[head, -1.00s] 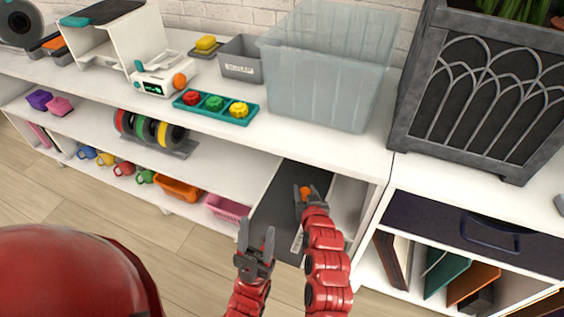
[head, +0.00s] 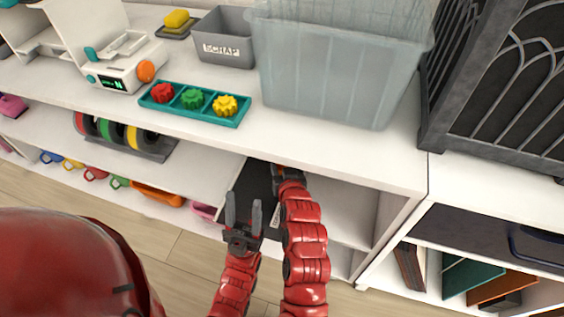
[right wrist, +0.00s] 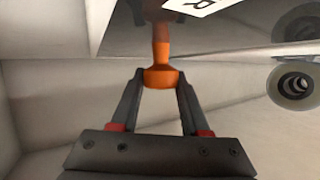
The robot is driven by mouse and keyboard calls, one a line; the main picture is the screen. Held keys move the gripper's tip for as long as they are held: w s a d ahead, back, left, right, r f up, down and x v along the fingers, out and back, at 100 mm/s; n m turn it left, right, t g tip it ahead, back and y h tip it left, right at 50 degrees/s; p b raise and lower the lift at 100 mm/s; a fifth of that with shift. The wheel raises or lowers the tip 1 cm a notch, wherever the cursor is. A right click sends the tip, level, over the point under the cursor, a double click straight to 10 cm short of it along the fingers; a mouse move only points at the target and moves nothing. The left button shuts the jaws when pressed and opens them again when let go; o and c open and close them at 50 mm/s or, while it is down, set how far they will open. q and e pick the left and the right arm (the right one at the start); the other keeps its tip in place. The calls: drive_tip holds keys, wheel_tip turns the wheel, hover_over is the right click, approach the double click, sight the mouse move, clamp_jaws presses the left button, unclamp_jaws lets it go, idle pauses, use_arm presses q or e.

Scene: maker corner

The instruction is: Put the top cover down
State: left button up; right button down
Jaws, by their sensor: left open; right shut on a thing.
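The top cover looks to be the dark flat panel (head: 256,183) in the lower shelf bay below the counter. My right gripper (head: 288,172) reaches into that bay, and its tips are hard to see in the head view. In the right wrist view my right gripper (right wrist: 160,98) is shut on an orange knob (right wrist: 162,77), whose stem runs up to a grey panel (right wrist: 225,38). I cannot tell whether the panel touches the shelf. My left gripper (head: 243,205) is open and empty, its fingers pointing up in front of the panel.
On the counter (head: 330,150) are a clear bin (head: 330,80), a scrap box (head: 222,48) and a teal tray of knobs (head: 158,108). A spool rack (head: 150,153) stands on the shelf left of the bay. The bay's right part (head: 350,205) looks empty. A round ring-shaped thing (right wrist: 295,82) shows at right in the wrist view.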

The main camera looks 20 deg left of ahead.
drive_tip(key=shift+s+r, duration=0.1)
drive_tip(key=shift+s, duration=0.05)
drive_tip(key=shift+c, duration=2)
unclamp_jaws()
drive_tip(key=p+v, duration=0.3)
drive_tip(key=v, duration=0.9)
drive_tip(key=shift+r+p, duration=0.15)
drive_tip(key=shift+p, duration=0.2)
